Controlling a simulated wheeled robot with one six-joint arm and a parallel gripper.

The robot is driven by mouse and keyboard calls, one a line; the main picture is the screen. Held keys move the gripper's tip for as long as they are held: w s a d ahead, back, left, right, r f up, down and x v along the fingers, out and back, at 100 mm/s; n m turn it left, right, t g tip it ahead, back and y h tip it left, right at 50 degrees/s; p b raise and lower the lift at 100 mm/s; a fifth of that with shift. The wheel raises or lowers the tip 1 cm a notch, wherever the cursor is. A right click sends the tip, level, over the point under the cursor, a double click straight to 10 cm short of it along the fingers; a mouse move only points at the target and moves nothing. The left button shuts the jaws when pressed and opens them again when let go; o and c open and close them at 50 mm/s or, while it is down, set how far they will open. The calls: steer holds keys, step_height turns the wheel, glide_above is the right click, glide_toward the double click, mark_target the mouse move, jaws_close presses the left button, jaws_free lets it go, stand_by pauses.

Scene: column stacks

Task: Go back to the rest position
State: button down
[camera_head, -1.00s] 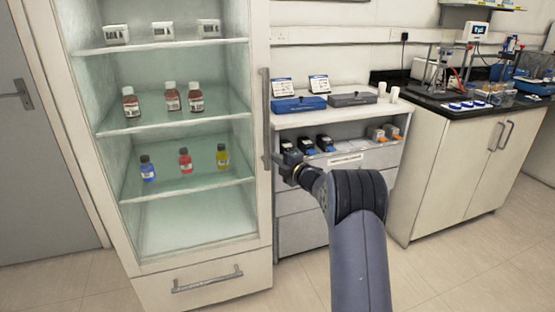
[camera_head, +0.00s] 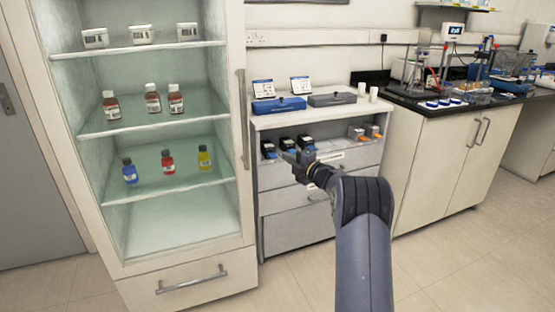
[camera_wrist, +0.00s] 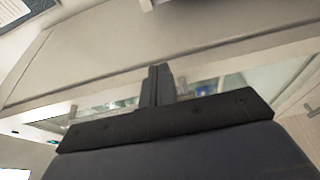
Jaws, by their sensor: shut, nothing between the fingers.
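My gripper (camera_head: 292,157) is in front of the white cabinet (camera_head: 317,118) in the head view. It appears at the height of the cabinet's open shelf, with my arm reaching up from the bottom of the picture. In the wrist view the two dark fingers of my gripper (camera_wrist: 158,72) are together with nothing between them. It touches nothing that I can see.
Blue (camera_head: 279,105) and grey (camera_head: 332,99) cases lie on the cabinet. A black-topped bench (camera_head: 440,108) with lab equipment is at the right. Floor in front is clear.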

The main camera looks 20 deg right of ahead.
steer(key=shift+d, duration=0.35)
